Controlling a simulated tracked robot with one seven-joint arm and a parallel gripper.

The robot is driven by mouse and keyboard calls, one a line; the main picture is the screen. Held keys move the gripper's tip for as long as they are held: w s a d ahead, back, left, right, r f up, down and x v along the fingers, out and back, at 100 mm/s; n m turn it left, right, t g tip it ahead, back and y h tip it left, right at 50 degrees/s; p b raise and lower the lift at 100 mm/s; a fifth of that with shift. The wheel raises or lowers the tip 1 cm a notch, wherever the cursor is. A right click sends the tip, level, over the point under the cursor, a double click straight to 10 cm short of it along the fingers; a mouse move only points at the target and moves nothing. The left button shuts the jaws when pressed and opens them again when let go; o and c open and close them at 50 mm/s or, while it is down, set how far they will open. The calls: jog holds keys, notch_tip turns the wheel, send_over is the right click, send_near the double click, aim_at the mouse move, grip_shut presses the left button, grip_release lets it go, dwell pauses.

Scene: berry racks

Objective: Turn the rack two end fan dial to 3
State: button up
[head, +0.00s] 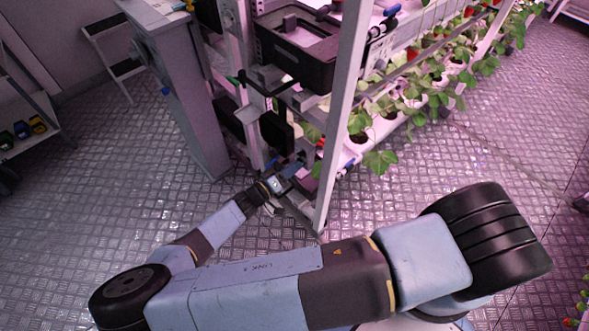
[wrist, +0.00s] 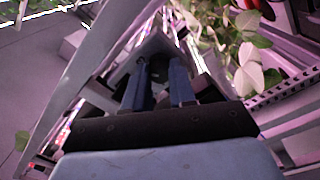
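My gripper (head: 292,168) is low at the end of the rack, by the foot of its pale corner post, in the head view. In the wrist view its two blue fingers (wrist: 157,72) stand apart. A dark, rounded thing (wrist: 158,69), perhaps the fan dial, shows in the gap between the fingertips against a grey box-like surface (wrist: 172,45). I cannot tell whether the fingers touch it. No dial marks or pointer can be read. In the head view the dial is hidden around my gripper and the rack frame.
The rack's pale corner post (head: 343,115) stands just right of my gripper. A black tray (head: 298,50) sits above it, and leafy plants (head: 380,160) line the rack's side. A grey cabinet (head: 182,95) stands to the left. The metal floor (head: 110,200) is open at the left.

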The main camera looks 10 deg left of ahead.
jog(key=o, duration=0.5)
jog(key=v, duration=1.4)
jog(key=shift+w, duration=0.1)
